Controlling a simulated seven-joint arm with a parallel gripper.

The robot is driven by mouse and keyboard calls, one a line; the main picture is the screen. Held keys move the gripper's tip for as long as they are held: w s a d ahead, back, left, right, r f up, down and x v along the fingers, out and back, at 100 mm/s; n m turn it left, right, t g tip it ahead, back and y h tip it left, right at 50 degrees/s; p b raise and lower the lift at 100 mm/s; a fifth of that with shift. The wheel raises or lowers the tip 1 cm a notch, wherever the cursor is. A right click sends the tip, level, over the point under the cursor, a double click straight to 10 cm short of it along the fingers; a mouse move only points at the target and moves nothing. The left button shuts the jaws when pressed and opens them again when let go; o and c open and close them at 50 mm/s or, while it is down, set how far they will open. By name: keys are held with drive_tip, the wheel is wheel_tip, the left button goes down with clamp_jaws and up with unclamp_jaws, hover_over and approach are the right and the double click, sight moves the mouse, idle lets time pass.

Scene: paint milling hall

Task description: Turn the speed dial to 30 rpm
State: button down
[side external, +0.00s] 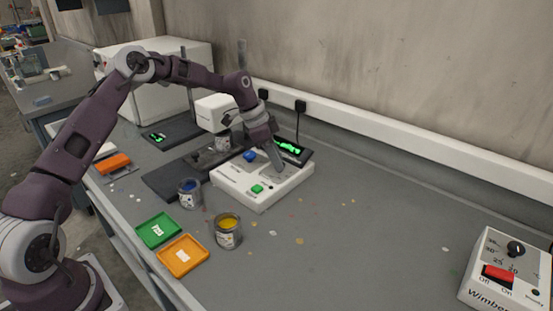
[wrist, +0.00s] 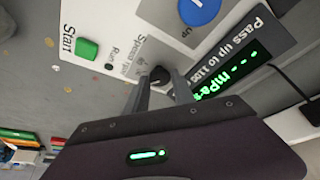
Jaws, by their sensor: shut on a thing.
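The speed dial (wrist: 158,75) is a small black knob on a white instrument panel, beside a label reading "Speed rpm" in the wrist view. My gripper (wrist: 160,84) is shut on the dial, one finger on each side. The dial's scale and pointer setting cannot be read. In the side view my gripper (side external: 278,168) reaches down onto the top of the white instrument base (side external: 236,188), and its fingers hide the dial. The green Start button (wrist: 87,49) and blue UP button (wrist: 199,11) lie near it. The green display (wrist: 235,73) shows dashes and "mPa·s".
A white box with a black knob and red switch (side external: 498,275) stands at the far right.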

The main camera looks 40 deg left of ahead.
drive_tip(key=shift+a+m+g, duration=0.1)
drive_tip(key=shift+m+g, duration=0.3)
drive_tip(key=shift+m, duration=0.7)
drive_tip(key=shift+h, duration=0.3)
drive_tip(key=c, duration=1.1)
unclamp_jaws()
drive_tip(key=shift+o, duration=0.2)
